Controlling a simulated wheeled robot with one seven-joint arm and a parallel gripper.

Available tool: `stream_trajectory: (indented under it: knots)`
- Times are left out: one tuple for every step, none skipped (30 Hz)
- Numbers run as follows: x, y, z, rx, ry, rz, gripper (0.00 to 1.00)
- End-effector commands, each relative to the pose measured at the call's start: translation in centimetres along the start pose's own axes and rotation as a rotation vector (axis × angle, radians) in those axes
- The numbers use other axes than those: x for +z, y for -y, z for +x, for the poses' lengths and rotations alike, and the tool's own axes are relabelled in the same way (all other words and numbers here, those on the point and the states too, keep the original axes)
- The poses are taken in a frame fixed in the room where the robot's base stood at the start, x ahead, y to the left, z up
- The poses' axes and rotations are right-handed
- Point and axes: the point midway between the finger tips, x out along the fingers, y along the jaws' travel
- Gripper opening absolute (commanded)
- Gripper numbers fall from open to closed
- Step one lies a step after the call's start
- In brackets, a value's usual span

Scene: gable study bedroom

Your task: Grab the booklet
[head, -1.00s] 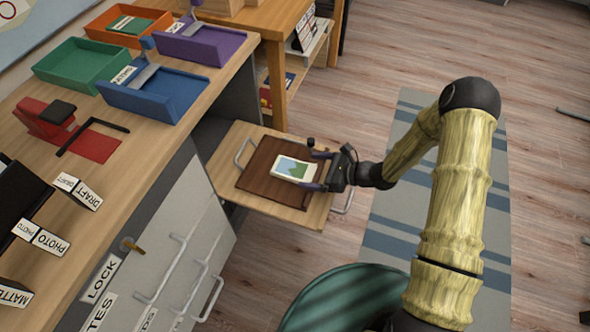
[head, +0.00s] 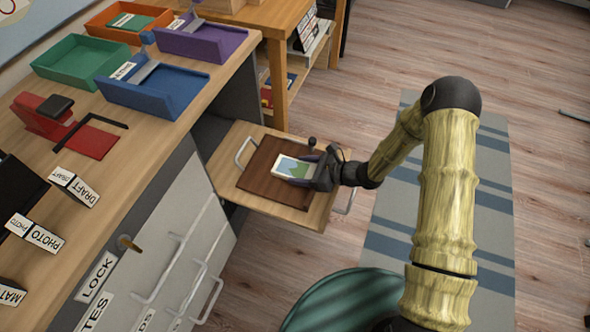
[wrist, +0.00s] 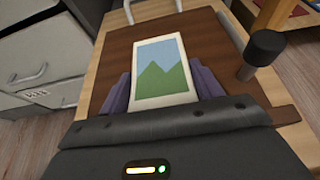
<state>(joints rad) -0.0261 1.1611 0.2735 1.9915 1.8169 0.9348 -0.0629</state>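The booklet (head: 291,167) is a small pale-edged item with a picture of green hills and blue sky on its cover. In the wrist view the booklet (wrist: 161,68) sits between the two purple fingers of my gripper (wrist: 164,90). The fingers appear to press its two long sides, with no clear gap. In the head view my gripper (head: 302,171) reaches in from the right, low over the mat. The booklet's near end is hidden by the gripper body.
The pull-out board (head: 232,160) has metal handles at its ends. A dark knob (wrist: 265,48) stands right of the booklet. The desk (head: 150,150) at left holds a blue tray (head: 150,98), a green tray (head: 78,62) and label blocks. A green round seat (head: 345,300) stands at the front.

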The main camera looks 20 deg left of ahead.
Motion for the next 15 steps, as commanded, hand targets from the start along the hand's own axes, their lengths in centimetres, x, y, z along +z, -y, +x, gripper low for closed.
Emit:
stream_trajectory:
  knots:
    - [0.0,0.0,0.0,0.0,0.0,0.0,0.52]
    - [0.0,0.0,0.0,0.0,0.0,0.0,0.46]
    - [0.0,0.0,0.0,0.0,0.0,0.0,0.41]
    - [0.0,0.0,0.0,0.0,0.0,0.0,0.41]
    - [0.0,0.0,0.0,0.0,0.0,0.0,0.41]
    - [0.0,0.0,0.0,-0.001,0.0,0.0,0.41]
    - [0.0,0.0,0.0,-0.001,0.0,0.0,0.41]
    - [0.0,0.0,0.0,-0.001,0.0,0.0,0.41]
    - [0.0,0.0,-0.1,-0.001,0.0,0.0,0.41]
    - [0.1,0.1,-0.1,-0.001,0.0,0.0,0.41]
    - [0.1,0.1,-0.1,-0.001,0.0,0.0,0.41]
    - [0.3,0.1,-0.2,-0.002,0.0,0.0,0.41]
    - [0.6,0.1,-0.3,-0.002,0.001,0.0,0.41]
    - [0.9,0.1,-0.4,-0.002,0.001,0.0,0.41]
    - [1.3,0.1,-0.6,-0.002,0.001,0.0,0.41]
